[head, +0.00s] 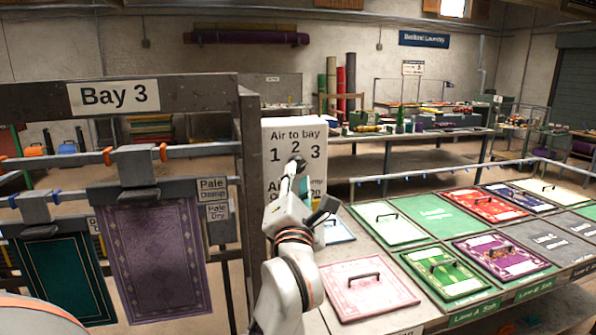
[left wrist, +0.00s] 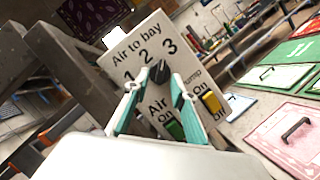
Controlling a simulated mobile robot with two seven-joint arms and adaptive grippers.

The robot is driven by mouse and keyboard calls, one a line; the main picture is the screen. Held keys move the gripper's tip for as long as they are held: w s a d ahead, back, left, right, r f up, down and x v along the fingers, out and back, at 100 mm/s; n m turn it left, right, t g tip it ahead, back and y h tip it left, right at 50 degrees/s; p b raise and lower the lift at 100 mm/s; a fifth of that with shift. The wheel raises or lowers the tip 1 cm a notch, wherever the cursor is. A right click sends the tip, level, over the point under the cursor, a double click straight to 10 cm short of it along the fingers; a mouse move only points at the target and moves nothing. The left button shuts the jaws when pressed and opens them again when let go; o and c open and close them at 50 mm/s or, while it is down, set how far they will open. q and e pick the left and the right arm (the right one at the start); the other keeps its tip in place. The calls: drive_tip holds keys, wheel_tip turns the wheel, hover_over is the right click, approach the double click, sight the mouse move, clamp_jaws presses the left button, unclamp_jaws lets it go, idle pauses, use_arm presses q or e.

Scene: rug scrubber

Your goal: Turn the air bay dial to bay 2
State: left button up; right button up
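The white control panel (head: 281,135) is marked "Air to bay" with 1, 2 and 3. It also fills the middle of the left wrist view (left wrist: 137,62). The round black dial (left wrist: 158,72) sits below the numbers; which number it points to I cannot make out. My left gripper (left wrist: 160,77) reaches the panel with its two teal-lined fingers spread apart, one on each side of the dial. Whether they touch it is unclear. In the head view my left gripper (head: 295,170) covers the panel's lower middle. My right gripper is not in view.
Below the dial are a green switch (left wrist: 174,130) and a yellow switch (left wrist: 211,102). A dark frame signed "Bay 3" (head: 113,96) stands left, with a purple rug (head: 158,255) and a teal rug (head: 65,275) hanging. A counter with colored panels, including a pink one (head: 368,300), lies right.

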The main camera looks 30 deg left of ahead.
sight(298, 166)
use_arm(q)
drive_tip(key=shift+x, duration=1.15)
drive_tip(key=shift+s, duration=0.1)
clamp_jaws()
